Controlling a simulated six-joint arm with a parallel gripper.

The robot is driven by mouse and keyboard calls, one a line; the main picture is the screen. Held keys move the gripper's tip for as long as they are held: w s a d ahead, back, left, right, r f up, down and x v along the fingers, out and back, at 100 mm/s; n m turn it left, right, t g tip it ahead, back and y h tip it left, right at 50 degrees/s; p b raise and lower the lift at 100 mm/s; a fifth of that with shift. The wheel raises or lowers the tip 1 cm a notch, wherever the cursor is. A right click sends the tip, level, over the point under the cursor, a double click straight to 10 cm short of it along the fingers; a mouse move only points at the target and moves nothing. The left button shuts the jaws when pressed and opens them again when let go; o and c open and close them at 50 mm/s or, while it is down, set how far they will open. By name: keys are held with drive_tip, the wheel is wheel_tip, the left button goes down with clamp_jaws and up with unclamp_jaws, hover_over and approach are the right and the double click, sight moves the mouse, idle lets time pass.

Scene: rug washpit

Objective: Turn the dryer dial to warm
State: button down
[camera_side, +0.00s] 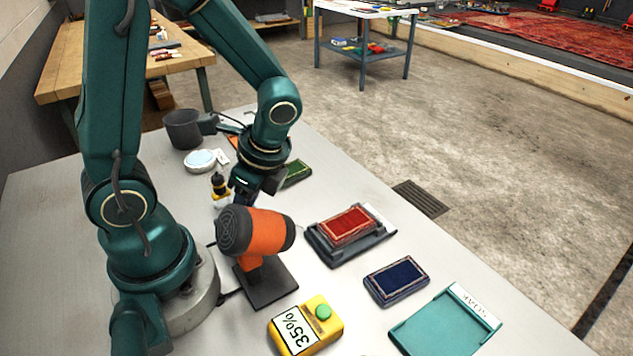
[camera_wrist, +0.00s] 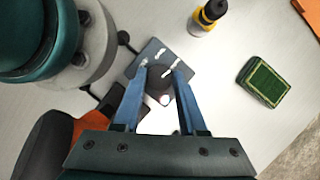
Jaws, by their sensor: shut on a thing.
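The dryer (camera_side: 255,232), orange with a dark round end, stands on a black base plate in the side view. Part of its orange body (camera_wrist: 92,124) shows at the lower left of the wrist view. The dial (camera_wrist: 158,90) is a dark round knob with a pale pinkish mark, on a grey plate (camera_wrist: 150,54) with white markings too small to read. My gripper (camera_wrist: 162,76) has its two blue fingers shut on the dial, one on each side. In the side view my gripper (camera_side: 242,192) points down behind the dryer, and the dial is hidden there.
A small yellow-and-black bottle (camera_side: 220,188) and a green pad (camera_side: 297,173) stand close to my gripper.

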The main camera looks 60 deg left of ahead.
idle(0.5)
drive_tip(key=shift+c, duration=2.3)
unclamp_jaws()
drive_tip(key=shift+v, duration=2.55)
